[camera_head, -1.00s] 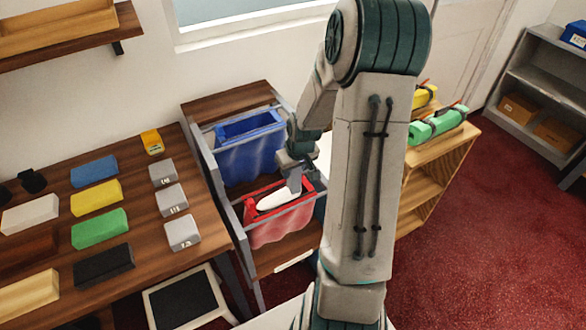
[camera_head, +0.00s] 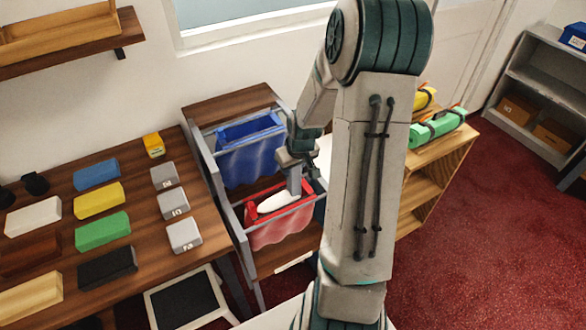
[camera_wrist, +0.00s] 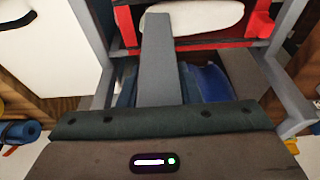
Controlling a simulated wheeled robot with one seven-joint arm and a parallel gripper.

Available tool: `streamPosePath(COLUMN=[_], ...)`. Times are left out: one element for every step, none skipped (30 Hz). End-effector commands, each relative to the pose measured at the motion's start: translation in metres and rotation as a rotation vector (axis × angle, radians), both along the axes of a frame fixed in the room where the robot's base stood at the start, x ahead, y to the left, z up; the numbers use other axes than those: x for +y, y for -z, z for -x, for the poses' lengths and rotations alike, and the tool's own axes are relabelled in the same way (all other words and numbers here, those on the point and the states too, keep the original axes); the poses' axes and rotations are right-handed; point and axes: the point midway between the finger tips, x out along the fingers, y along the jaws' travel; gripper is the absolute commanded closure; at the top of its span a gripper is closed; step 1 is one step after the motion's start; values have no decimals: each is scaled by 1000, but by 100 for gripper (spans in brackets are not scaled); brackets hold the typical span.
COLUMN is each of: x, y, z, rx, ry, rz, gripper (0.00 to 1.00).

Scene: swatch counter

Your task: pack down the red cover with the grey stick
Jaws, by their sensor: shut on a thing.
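The red cover (camera_head: 280,232) hangs as an open bag from the front of a grey metal frame; its red rim (camera_wrist: 262,22) shows in the wrist view. A rounded white thing (camera_head: 277,203) lies in its mouth, and also shows in the wrist view (camera_wrist: 205,17). My gripper (camera_head: 290,162) is above the back edge of the red cover, shut on the grey stick (camera_wrist: 160,65). The stick (camera_head: 294,182) points down toward the white thing. Its far end overlaps the white thing in the wrist view; I cannot tell whether they touch. My arm hides the area right of the frame.
A blue bag (camera_head: 248,160) hangs behind the red cover in the same frame (camera_head: 228,213). A wooden table (camera_head: 150,262) with several coloured blocks stands at left. A wooden shelf (camera_head: 440,160) with green and yellow bundles stands at right. Red carpet (camera_head: 480,240) is clear at right.

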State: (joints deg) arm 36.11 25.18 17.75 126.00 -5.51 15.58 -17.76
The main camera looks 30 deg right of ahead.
Motion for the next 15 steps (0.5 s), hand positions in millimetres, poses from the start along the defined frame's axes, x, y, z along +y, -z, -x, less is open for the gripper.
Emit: streamPosePath(x=[0,0,0,0,0,0,0,0,0,0,0,0,0,0,0], y=[-8,-11,-14,-16,-19,-22,-24,-27,-30,-32,-35,-38,-40,-43,-46], z=[0,0,0,0,0,0,0,0,0,0,0,0,0,0,0], rx=[-1,-1,-1,-1,-1,-1,-1,-1,-1,-1,-1,-1,-1,-1,-1], ry=[0,0,0,0,0,0,0,0,0,0,0,0,0,0,0], rz=[1,1,1,1,1,1,1,1,1,1,1,1,0,0,0], gripper=[87,87,87,87,87,87,87,87,87,87,87,87,87,87,87])
